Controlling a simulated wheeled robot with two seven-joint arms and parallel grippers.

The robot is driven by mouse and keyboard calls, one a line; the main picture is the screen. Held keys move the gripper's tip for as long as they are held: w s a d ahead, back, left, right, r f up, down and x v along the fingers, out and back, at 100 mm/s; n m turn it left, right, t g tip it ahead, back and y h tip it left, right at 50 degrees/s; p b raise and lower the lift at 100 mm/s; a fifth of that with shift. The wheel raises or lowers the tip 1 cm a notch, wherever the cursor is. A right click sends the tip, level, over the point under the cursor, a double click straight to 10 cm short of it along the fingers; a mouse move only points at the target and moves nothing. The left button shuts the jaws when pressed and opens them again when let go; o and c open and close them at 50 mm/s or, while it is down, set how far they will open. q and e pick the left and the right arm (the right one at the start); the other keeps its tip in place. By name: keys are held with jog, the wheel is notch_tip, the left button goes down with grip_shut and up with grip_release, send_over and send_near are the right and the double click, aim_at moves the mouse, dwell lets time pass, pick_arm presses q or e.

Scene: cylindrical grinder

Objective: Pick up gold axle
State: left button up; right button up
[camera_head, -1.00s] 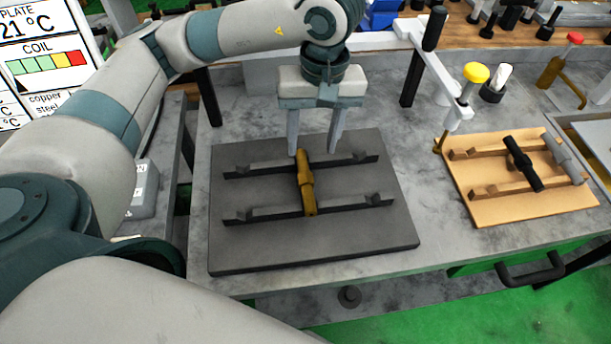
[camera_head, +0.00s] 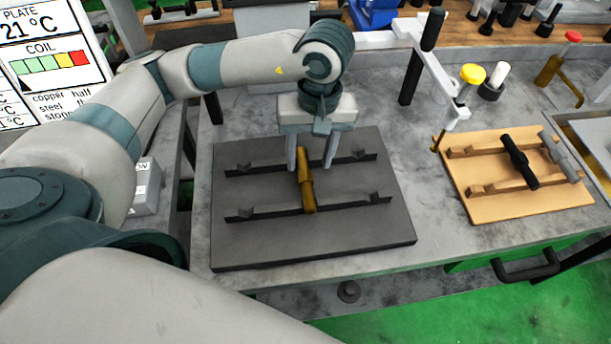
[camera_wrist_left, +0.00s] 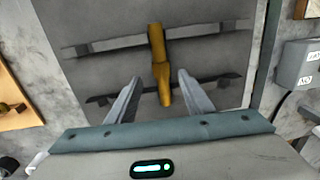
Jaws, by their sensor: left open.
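The gold axle (camera_head: 306,184) lies across two dark rails on the dark grey plate (camera_head: 330,245), in the middle of the plate. My left gripper (camera_head: 310,166) is open, pointing down at the far end of the axle, with one finger on each side of it in the head view. In the left wrist view, the gold axle (camera_wrist_left: 159,62) reaches between the two open fingers (camera_wrist_left: 150,88). Nothing shows gripped, and I cannot tell whether a finger touches the axle. My right gripper is not in view.
A tan board (camera_head: 500,205) to the right holds a black axle (camera_head: 519,160) and a grey axle (camera_head: 558,154) on rails. A white arm with a yellow knob (camera_head: 472,75) stands behind it. A grey box (camera_head: 147,187) is at the left. The plate's front is clear.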

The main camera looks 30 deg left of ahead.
aim_at(306, 174)
pick_arm(q)
jog(key=shift+s+f+p, duration=0.2)
jog(key=shift+f+p, duration=0.3)
jog(key=shift+p, duration=0.05)
jog(key=f, duration=0.1)
jog(key=f+p, duration=0.1)
jog(key=shift+s+a+f+p, duration=0.1)
jog(key=shift+s+f+p, duration=0.1)
jog(key=shift+f+p, duration=0.15)
jog(key=shift+f, duration=0.6)
grip_shut()
jog(key=shift+r, duration=0.1)
